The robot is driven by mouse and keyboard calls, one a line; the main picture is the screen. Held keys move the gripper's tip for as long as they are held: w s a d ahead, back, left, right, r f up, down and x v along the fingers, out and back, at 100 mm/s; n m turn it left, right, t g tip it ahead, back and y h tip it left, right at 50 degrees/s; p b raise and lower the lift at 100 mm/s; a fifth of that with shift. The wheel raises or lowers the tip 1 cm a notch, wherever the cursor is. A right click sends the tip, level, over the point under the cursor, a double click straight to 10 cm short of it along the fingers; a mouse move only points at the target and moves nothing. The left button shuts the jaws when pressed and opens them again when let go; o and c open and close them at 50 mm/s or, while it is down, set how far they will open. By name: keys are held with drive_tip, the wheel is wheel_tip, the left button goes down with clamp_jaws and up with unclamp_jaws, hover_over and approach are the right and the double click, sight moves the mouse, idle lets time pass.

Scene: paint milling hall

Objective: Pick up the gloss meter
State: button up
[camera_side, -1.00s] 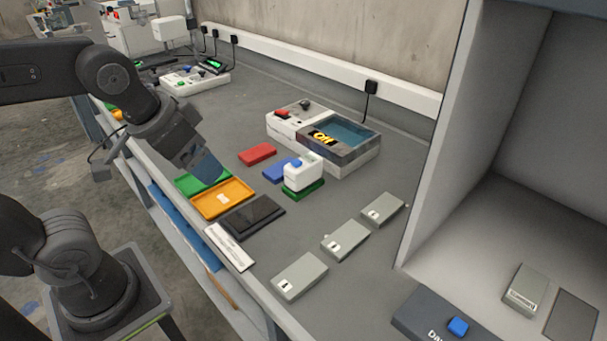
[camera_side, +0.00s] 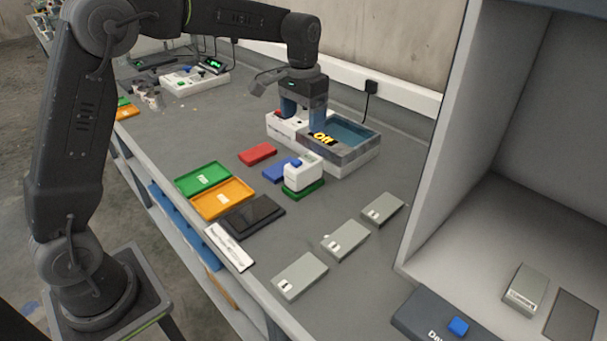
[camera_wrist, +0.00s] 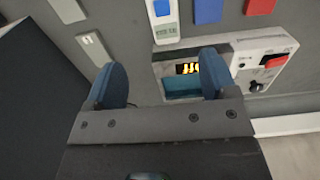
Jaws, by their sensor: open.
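The gloss meter appears to be the small white block with a blue top button (camera_side: 303,178). It stands on a green plate (camera_side: 304,192) in the middle of the bench, and its label is too small to read surely. In the wrist view the white block (camera_wrist: 167,30) is at the top centre, beyond my fingertips. My gripper (camera_side: 303,118) is open and empty. It points down above the white box with the blue basin, behind the gloss meter. In the wrist view its two blue fingers (camera_wrist: 162,76) are wide apart over that box.
The white box with a basin (camera_side: 350,158) and a lit display is under my gripper. Red (camera_side: 257,154) and blue (camera_side: 277,170) blocks lie near the gloss meter. Green and orange trays (camera_side: 222,199) are to the left. Several grey panels (camera_side: 345,240) lie right, before a grey booth (camera_side: 480,190).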

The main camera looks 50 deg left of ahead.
sight(301, 165)
wheel_tip(301, 165, down, 8)
drive_tip(key=shift+f, duration=0.2)
drive_tip(key=shift+a+f, duration=0.15)
drive_tip(key=shift+f, duration=1.15)
drive_tip(key=shift+a+f, duration=0.1)
drive_tip(key=shift+f, duration=1.2)
drive_tip(key=shift+r, duration=0.1)
drive_tip(key=c, duration=1.4)
drive_tip(key=shift+o, duration=0.2)
